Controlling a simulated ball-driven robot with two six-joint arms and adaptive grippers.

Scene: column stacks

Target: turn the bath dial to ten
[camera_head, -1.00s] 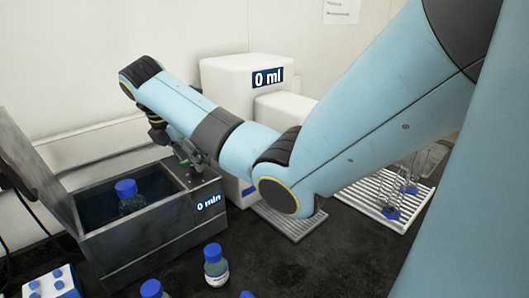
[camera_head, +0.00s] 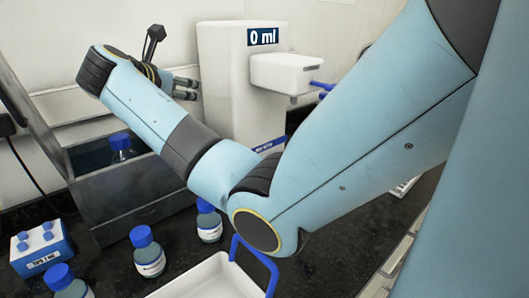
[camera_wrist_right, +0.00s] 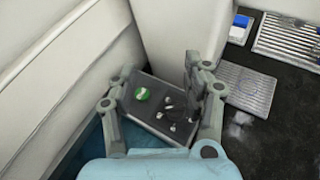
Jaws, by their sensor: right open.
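The bath (camera_head: 135,195) is a dark metal box at left with its lid open and a blue-capped bottle (camera_head: 121,146) standing inside. In the head view my arm hides its control panel. The right wrist view shows this dark panel (camera_wrist_right: 150,127) between the fingers, with a green round part (camera_wrist_right: 142,94) and several small dark and light parts. I cannot tell the dial or its setting among them. My right gripper (camera_head: 177,62) is open and empty, above the bath's right end; it also shows in the right wrist view (camera_wrist_right: 160,65). My left gripper is out of view.
A white dispenser (camera_head: 222,80) reading "0 ml" stands right of my right gripper. Blue-capped bottles (camera_head: 147,253), a blue-and-white tip box (camera_head: 40,245) and a white tray with blue handle (camera_head: 205,275) are in front. A ribbed grey mat (camera_wrist_right: 245,85) lies beside the panel.

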